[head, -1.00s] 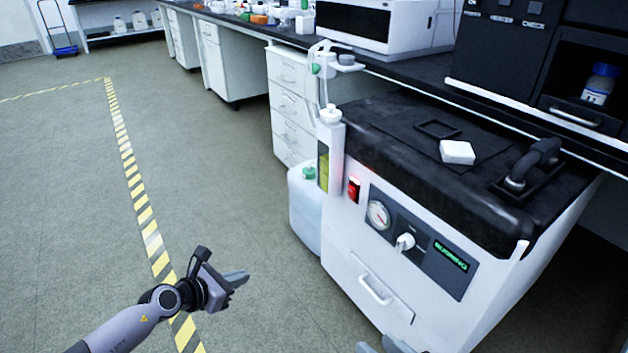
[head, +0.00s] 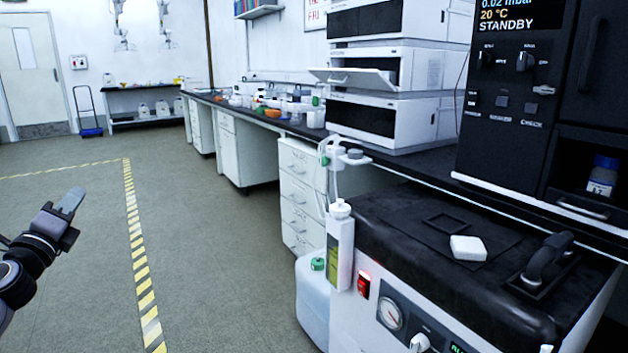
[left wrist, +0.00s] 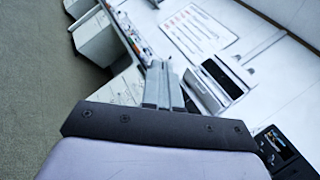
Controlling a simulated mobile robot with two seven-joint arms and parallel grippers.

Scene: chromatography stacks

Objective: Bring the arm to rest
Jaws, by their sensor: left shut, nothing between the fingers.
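My left gripper (head: 70,201) is at the left edge of the head view, raised over open floor, with its fingers pointing up and to the right. Its fingers are together with nothing between them. In the left wrist view the shut fingers (left wrist: 163,85) stand up from the dark palm, with the bench and instruments behind them. The gripper touches nothing. My right gripper does not show in the head view.
A white cabinet with a black top (head: 400,235) stands at the lower right, bearing a white block (head: 468,248). A long bench with stacked white instruments (head: 385,120) runs behind it. A plastic jug (head: 312,300) stands beside the cabinet. The floor (head: 220,270) at left is clear.

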